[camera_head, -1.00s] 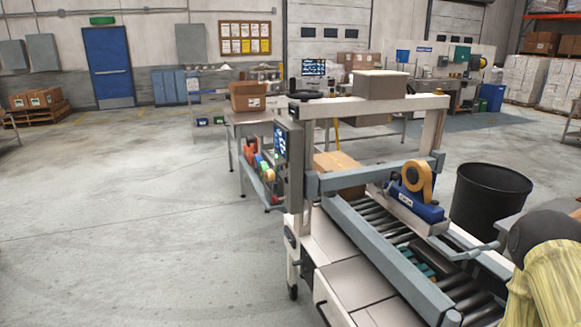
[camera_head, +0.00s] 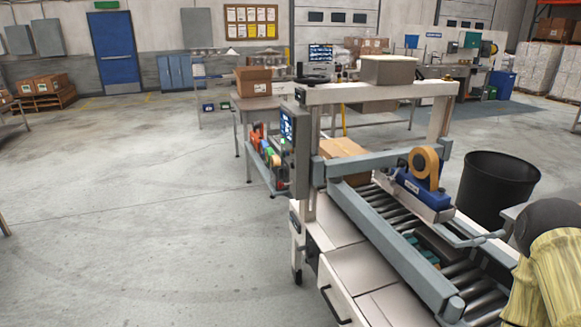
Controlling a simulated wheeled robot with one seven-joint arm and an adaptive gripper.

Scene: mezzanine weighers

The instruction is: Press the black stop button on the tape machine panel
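The tape machine (camera_head: 372,238) stands at the centre right, with a roller bed, grey side rails and a pale frame. Its control panel (camera_head: 302,150) is a grey upright box on the near left post, seen at a steep angle, with a lit blue screen (camera_head: 287,124). The black stop button cannot be made out at this size and angle. A blue tape head with a tan tape roll (camera_head: 424,162) sits over the rollers. A brown carton (camera_head: 343,148) lies at the far end of the bed. My gripper is not in view.
A table with a brown box (camera_head: 253,82) is beyond the panel. The floor (camera_head: 130,220) on the left is open.

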